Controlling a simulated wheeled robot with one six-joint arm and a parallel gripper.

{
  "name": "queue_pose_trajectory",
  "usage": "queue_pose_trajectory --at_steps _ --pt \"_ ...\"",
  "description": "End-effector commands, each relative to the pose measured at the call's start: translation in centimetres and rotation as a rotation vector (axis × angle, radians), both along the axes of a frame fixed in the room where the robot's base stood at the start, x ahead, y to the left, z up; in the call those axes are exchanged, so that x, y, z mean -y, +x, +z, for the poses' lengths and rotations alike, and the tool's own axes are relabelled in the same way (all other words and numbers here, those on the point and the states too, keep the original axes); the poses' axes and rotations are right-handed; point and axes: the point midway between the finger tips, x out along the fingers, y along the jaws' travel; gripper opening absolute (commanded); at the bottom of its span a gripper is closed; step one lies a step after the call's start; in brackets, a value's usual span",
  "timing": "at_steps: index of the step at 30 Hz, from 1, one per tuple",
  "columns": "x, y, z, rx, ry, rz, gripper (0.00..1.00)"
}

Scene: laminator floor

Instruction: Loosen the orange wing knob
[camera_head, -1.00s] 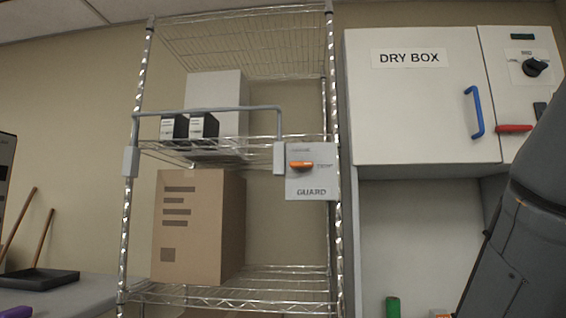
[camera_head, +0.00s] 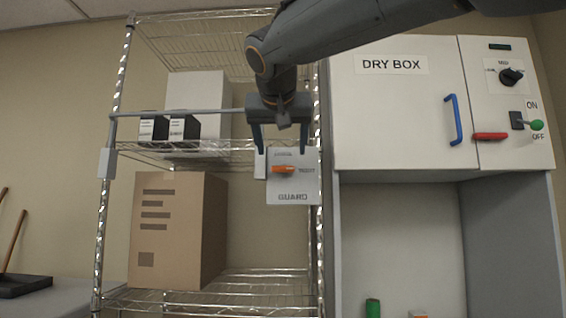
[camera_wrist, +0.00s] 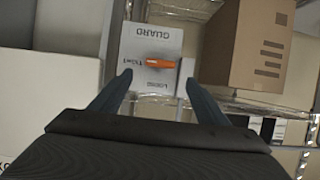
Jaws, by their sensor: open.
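The orange wing knob (camera_head: 284,170) sits on a white panel marked GUARD (camera_head: 291,188), fixed at the right front post of the wire shelf. The knob lies about level, pointing toward the word at its right, which looks like TIGHT. In the wrist view the knob (camera_wrist: 160,64) shows upside down on its panel, beyond the fingertips and between their lines. My gripper (camera_head: 281,148) hangs just above and in front of the panel, fingers apart and empty; it also shows in the wrist view (camera_wrist: 160,76). Nothing touches the knob as far as I can see.
A grey guard bar (camera_head: 180,112) crosses the shelf front, with small black-and-white boxes (camera_head: 183,130) behind it. A cardboard box (camera_head: 170,230) stands on the lower shelf. The dry box (camera_head: 395,110) with its blue handle (camera_head: 453,120) is at the right.

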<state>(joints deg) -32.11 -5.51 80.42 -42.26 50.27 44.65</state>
Motion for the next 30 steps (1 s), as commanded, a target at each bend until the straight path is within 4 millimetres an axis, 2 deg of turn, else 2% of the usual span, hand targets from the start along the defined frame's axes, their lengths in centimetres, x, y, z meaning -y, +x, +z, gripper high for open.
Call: queue_pose_trajectory --at_steps 15,27,30 --pt "0.2 6.2 -2.4 0.0 0.001 -0.001 0.69" --pt "0.3 7.0 -2.9 0.0 0.001 -0.001 0.69" --pt "0.3 7.0 -2.9 0.0 0.001 -0.001 0.52"
